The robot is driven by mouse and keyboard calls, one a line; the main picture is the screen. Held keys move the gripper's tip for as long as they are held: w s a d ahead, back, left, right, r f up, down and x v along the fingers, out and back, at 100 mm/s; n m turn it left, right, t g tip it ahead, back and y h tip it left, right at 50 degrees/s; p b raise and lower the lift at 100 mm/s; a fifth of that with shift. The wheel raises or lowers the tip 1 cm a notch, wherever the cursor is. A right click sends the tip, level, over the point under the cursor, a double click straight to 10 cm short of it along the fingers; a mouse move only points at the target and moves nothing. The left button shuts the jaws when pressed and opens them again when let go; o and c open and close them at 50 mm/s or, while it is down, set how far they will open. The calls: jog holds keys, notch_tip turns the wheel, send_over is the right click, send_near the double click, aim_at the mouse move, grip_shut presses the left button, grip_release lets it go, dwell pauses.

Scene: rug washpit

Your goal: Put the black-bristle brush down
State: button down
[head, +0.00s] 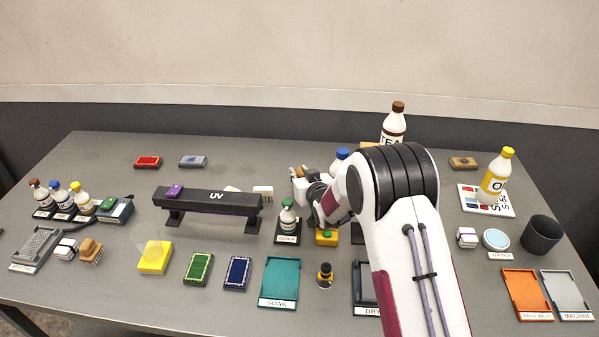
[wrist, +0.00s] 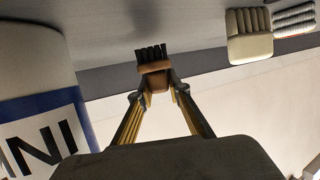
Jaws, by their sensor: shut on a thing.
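The black-bristle brush (wrist: 152,66) has a brown wooden body and short black bristles. In the wrist view it is between my fingertips (wrist: 158,88), with the bristles pointing away from me. My gripper is shut on it. In the head view my gripper (head: 300,187) is behind the middle of the table, right of the UV lamp, and largely hidden by my own arm. Only a small brown bit of the brush seems to show there. I cannot tell how high the brush is above the table.
A bottle with a white and blue label (wrist: 38,110) stands close on the left in the wrist view. A pale block-like brush (wrist: 249,38) is at upper right. In the head view the black UV lamp (head: 208,200) and a green-capped bottle (head: 288,218) stand nearby.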

jog(key=shift+f, duration=0.25)
jog(key=c, duration=1.9)
grip_release()
jog(key=shift+r, duration=0.15)
jog(key=shift+r, duration=0.5)
jog(key=v, duration=1.2)
jog(key=shift+d+r, duration=0.1)
